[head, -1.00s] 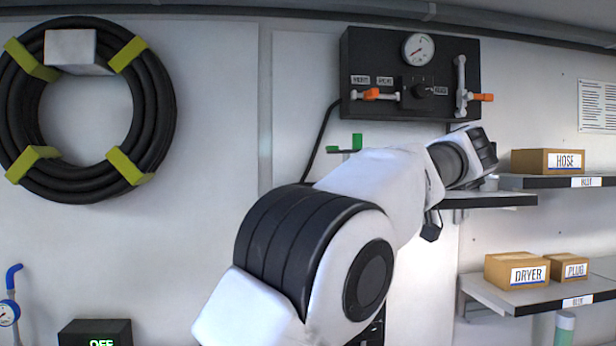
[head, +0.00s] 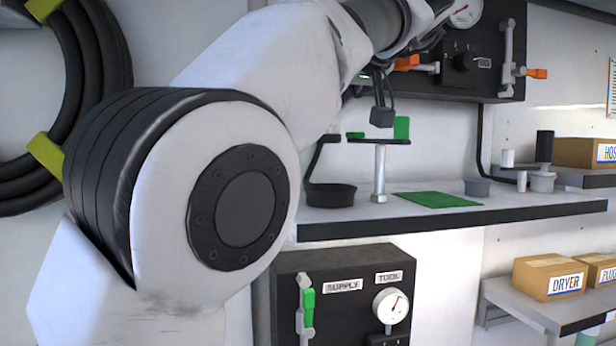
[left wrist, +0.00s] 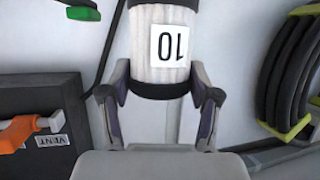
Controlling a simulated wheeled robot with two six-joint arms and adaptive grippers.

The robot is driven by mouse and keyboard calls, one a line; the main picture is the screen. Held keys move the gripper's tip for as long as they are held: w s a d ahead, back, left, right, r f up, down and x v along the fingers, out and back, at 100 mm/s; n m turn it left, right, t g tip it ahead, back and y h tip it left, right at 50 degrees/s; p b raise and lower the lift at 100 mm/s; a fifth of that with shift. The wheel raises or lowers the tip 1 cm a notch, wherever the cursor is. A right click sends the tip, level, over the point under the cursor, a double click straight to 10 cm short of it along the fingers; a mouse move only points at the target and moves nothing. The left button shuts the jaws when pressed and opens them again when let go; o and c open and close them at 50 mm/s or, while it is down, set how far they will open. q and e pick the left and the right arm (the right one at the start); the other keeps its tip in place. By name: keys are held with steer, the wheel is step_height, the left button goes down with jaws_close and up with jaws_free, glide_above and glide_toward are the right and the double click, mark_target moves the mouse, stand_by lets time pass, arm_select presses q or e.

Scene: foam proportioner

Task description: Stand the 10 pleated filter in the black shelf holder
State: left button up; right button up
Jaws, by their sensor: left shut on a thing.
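The pleated filter (left wrist: 160,48) is white with dark end bands and a label reading 10, upside down in the left wrist view. My left gripper (left wrist: 160,88) is shut on it, one finger on each side near the dark band. In the head view my left arm crosses from the left, and the filter cannot be made out there. A round black cup-like holder (head: 330,196) stands at the left end of the upper shelf (head: 440,212), below my arm. Its top looks open. My right gripper is not in view.
A small stand (head: 379,170) with green pieces on top stands right of the black holder. A green mat (head: 437,200), a grey cup (head: 477,187) and a black cylinder (head: 544,147) are further right. A black valve panel (head: 470,60) hangs above.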

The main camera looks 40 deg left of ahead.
mark_target(334, 134)
arm_select(q)
step_height(334, 134, down, 2)
steer(key=shift+s+f+b, duration=0.1)
steer(key=shift+f+b, duration=0.1)
steer(key=shift+b, duration=0.3)
steer(key=d+f, duration=0.1)
steer(key=s+d+f+b, duration=0.1)
steer(key=d+f, duration=0.1)
steer(key=shift+s+d, duration=0.1)
steer(key=f, duration=0.2)
steer(key=a+f, duration=0.1)
steer(key=shift+w+f, duration=0.1)
steer(key=shift+w, duration=0.15)
steer(key=shift+a+f, duration=0.2)
steer(key=shift+a, duration=0.1)
steer(key=shift+c, duration=0.7)
steer(key=shift+d+r, duration=0.1)
steer(key=shift+d, duration=0.05)
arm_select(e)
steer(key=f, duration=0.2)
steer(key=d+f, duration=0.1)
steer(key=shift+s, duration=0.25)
arm_select(q)
steer(key=o, duration=1.6)
steer(key=shift+f, duration=0.2)
